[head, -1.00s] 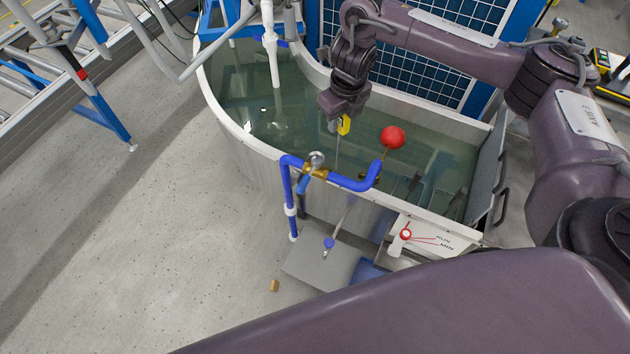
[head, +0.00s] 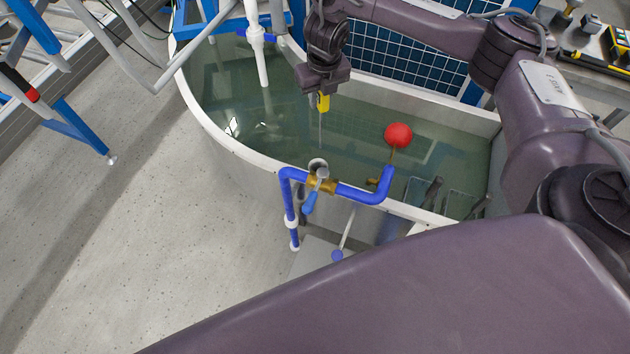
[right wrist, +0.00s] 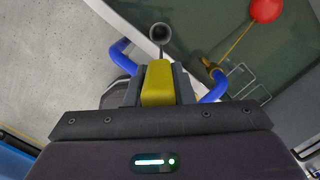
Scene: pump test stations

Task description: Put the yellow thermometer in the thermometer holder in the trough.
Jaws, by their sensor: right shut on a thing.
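The yellow thermometer (head: 323,102) hangs from my right gripper (head: 322,94), its thin stem pointing down over the trough (head: 213,133). In the right wrist view, its yellow body (right wrist: 158,84) sits between the two fingers of my right gripper (right wrist: 157,82), which is shut on it. A small round ring (head: 317,164), which looks like the thermometer holder, is at the trough's near rim beside the blue pipe. It also shows as a dark open ring (right wrist: 161,34) in the right wrist view. The thermometer is apart from it. My left gripper is out of view.
A blue pipe (head: 360,194) with a brass valve runs along the near rim. A red float ball (head: 398,135) on a rod stands to the right. A white pipe (head: 258,55) dips into the water at the back left. A blue grid panel (head: 405,65) stands behind.

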